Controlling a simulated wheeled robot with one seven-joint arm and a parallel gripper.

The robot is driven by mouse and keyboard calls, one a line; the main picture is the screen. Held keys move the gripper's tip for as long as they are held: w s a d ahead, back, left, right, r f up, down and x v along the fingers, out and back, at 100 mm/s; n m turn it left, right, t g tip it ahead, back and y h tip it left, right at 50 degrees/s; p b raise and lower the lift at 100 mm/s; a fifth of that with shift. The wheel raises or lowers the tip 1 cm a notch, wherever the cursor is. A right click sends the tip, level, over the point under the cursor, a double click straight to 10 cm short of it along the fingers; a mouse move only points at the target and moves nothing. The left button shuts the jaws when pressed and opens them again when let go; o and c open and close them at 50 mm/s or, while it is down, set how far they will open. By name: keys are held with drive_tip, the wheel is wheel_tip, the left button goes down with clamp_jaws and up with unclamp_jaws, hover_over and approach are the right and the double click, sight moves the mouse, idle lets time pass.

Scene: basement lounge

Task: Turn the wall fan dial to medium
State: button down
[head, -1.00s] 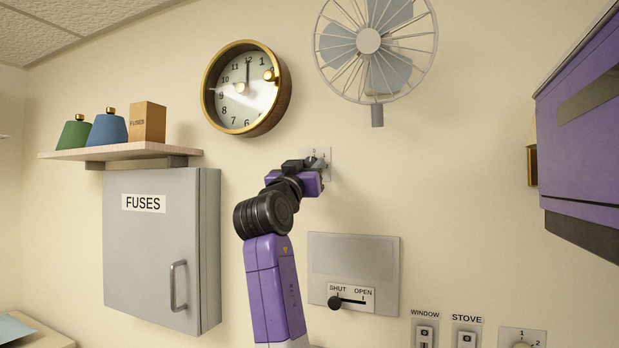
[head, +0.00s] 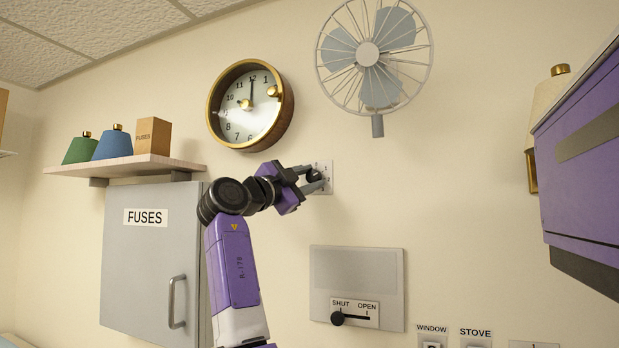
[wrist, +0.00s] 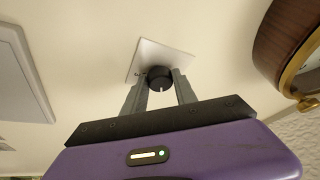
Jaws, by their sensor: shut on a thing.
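The fan dial is a dark round knob (wrist: 160,74) on a pale square wall plate (wrist: 165,52), below the wall fan (head: 368,55). The plate also shows in the head view (head: 327,186), with small digits too tiny to read. My gripper (wrist: 161,80) has one finger on each side of the knob and is shut on it. A pale mark shows on the knob's face in the wrist view. In the head view my gripper (head: 316,178) partly covers the knob and plate, so its setting cannot be told.
A round clock (head: 250,105) hangs close above my gripper. A shelf (head: 140,167) with several items and a grey fuse cabinet (head: 150,265) are at left. A shut/open slider panel (head: 357,275) is below. A purple cabinet (head: 585,160) juts in at right.

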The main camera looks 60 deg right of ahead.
drive_tip(key=m, duration=0.1)
drive_tip(key=m+y+p, duration=0.1)
drive_tip(key=m+g+p, duration=0.1)
drive_tip(key=m, duration=0.1)
drive_tip(key=shift+w+r, duration=0.1)
drive_tip(key=shift+r, duration=0.2)
drive_tip(key=shift+f+m+y+p, duration=0.1)
drive_tip(key=shift+m+y+p, duration=0.95)
drive_tip(key=shift+m, duration=0.85)
drive_tip(key=c, duration=1)
unclamp_jaws()
drive_tip(key=b+v, duration=0.1)
drive_tip(key=v, duration=0.6)
drive_tip(key=shift+a+b, duration=0.3)
drive_tip(key=shift+a, duration=0.1)
drive_tip(key=shift+w+f, duration=0.1)
drive_tip(key=shift+w, duration=0.05)
